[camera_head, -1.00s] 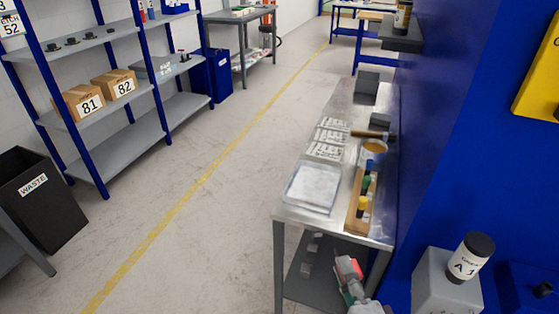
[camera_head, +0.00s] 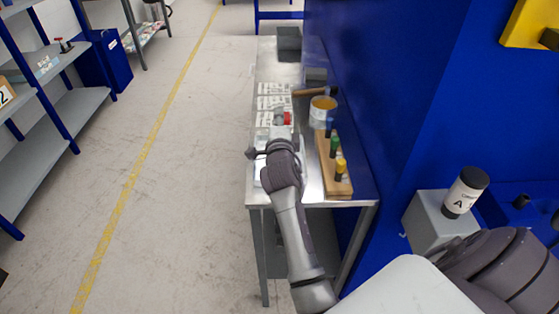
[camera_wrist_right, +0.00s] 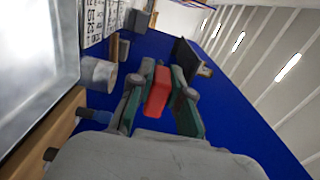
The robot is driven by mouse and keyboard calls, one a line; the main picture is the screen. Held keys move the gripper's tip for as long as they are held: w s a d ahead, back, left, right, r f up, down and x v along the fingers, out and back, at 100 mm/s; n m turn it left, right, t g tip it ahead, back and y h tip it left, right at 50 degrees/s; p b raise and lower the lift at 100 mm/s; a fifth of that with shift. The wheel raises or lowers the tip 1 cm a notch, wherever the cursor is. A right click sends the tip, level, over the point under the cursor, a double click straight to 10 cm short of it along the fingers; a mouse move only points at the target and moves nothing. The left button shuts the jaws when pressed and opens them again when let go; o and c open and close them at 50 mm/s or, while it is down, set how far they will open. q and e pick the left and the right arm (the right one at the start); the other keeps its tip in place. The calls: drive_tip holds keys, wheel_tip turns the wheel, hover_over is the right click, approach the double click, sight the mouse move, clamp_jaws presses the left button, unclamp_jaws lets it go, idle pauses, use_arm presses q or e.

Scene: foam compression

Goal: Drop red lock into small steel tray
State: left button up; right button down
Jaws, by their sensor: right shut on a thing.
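The red lock (camera_wrist_right: 158,92) is between the fingers of my right gripper (camera_wrist_right: 160,98) in the right wrist view. In the head view, the red lock (camera_head: 287,118) shows as a small red patch at my right gripper (camera_head: 282,118), over the steel bench. A shallow metal-rimmed tray (camera_wrist_right: 78,40) fills the left edge of the right wrist view; in the head view my right arm covers most of it. The gripper is beside this tray, and I cannot tell its height above the bench. My left gripper is not in view.
A blue wall (camera_head: 370,90) bounds the right side. The floor left of the bench is clear.

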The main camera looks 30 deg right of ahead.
drive_tip(key=shift+a+f+b, duration=0.1)
drive_tip(key=shift+f+b, duration=1.7)
drive_tip(key=shift+f, duration=1.1)
drive_tip(key=c, duration=1)
unclamp_jaws()
drive_tip(key=shift+r, duration=0.15)
wheel_tip(320, 180, up, 10)
drive_tip(key=shift+f, duration=0.1)
